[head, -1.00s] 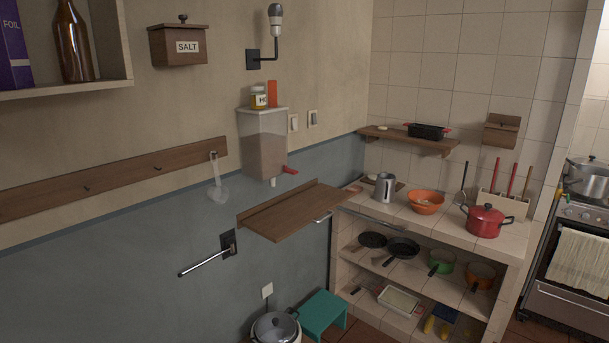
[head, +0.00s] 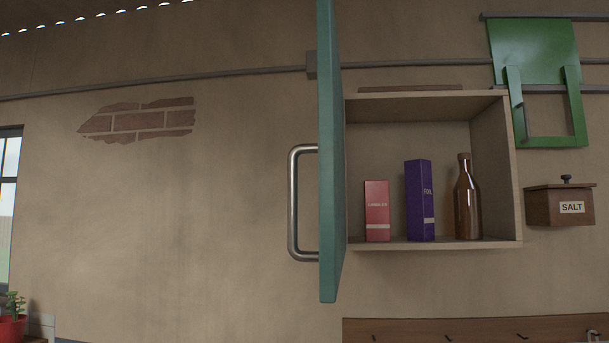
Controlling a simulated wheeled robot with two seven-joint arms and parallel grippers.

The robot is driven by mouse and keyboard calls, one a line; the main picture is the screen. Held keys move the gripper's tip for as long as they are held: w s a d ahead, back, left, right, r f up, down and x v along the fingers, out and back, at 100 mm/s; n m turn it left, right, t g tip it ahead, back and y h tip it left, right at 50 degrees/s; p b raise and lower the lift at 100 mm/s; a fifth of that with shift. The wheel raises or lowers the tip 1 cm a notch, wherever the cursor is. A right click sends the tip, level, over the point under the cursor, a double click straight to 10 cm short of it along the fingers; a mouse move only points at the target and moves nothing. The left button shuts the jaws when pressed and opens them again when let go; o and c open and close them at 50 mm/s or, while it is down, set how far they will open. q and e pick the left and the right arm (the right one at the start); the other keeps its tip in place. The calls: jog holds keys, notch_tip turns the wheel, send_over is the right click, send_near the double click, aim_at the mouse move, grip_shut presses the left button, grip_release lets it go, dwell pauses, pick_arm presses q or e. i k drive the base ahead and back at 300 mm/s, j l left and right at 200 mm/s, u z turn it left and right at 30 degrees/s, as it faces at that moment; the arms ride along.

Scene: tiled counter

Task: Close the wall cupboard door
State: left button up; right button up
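The wall cupboard (head: 495,150) is a pale wooden box on the beige wall, right of the middle in the head view. Its teal door (head: 330,150) stands open, swung out at the cupboard's left side and seen nearly edge-on. A metal bar handle (head: 294,203) is on the door's left face. Inside stand a red candles box (head: 377,211), a purple foil box (head: 420,200) and a brown bottle (head: 467,200). Neither of my grippers shows in the head view.
A wooden salt box (head: 559,206) and a green folded panel (head: 540,75) hang right of the cupboard. A hook rail (head: 480,328) runs below. A potted plant (head: 12,322) is at the lower left.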

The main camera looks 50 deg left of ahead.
aim_at(330, 147)
jog(key=k+j+u, duration=0.15)
jog(key=j+u, duration=0.25)
jog(key=k+j+u, duration=0.1)
jog(key=j+u, duration=0.15)
jog(key=u, duration=0.15)
